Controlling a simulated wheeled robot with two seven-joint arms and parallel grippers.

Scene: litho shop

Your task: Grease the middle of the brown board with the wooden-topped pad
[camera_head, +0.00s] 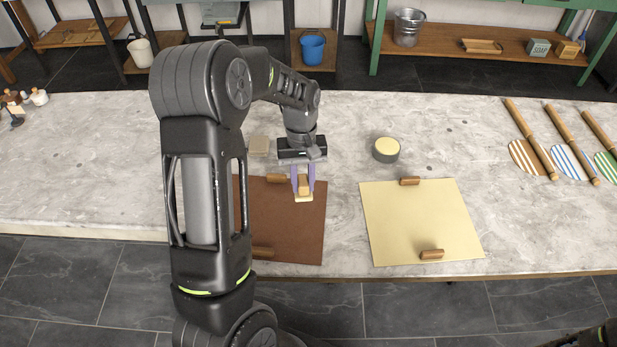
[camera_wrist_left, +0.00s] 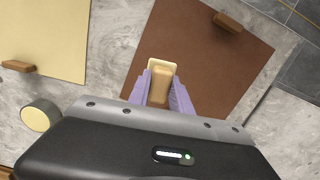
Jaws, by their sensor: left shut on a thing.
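The brown board (camera_head: 298,235) lies flat on the stone table in front of me, partly hidden by my left arm; it also shows in the left wrist view (camera_wrist_left: 215,65). My left gripper (camera_head: 303,186) is shut on the wooden-topped pad (camera_head: 304,195), gripping its wooden top with purple fingers. The pad (camera_wrist_left: 162,72) has a pale base and is over the upper right part of the board in the head view. I cannot tell if its base touches the board. My right gripper is not in view.
Wooden blocks (camera_head: 277,178) sit on the board's far and near edges. A cream sheet (camera_head: 420,220) with similar blocks lies to the right. A round tin with cream contents (camera_head: 386,150) stands behind.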

